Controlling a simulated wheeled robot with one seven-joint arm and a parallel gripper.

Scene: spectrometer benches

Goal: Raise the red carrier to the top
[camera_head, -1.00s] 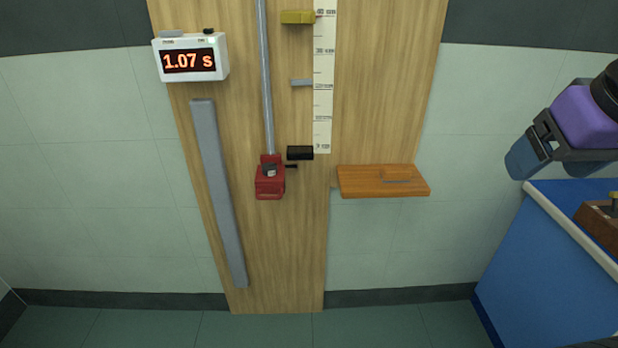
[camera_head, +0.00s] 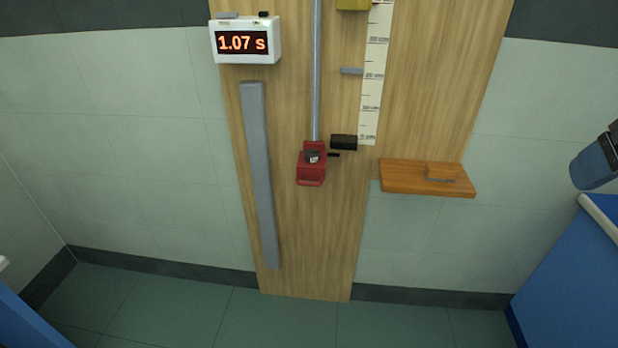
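The red carrier (camera_head: 312,165) sits at the lower end of the vertical grey rod (camera_head: 316,75) on the wooden board. It has a red handle loop at its bottom and a small black pointer at its right side. A black block (camera_head: 344,142) is just up and to the right of it, beside the foot of the white scale (camera_head: 372,80). Part of my gripper (camera_head: 596,160) shows at the right edge, far from the carrier. Most of it is cut off, so its opening cannot be seen.
A white timer (camera_head: 245,42) reads 1.07 s at upper left. A long grey strip (camera_head: 259,175) runs down the board. A yellow block (camera_head: 353,4) is at the top. A small wooden shelf (camera_head: 405,180) juts out at right. Blue benches stand at lower left and right (camera_head: 570,270); the floor between is clear.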

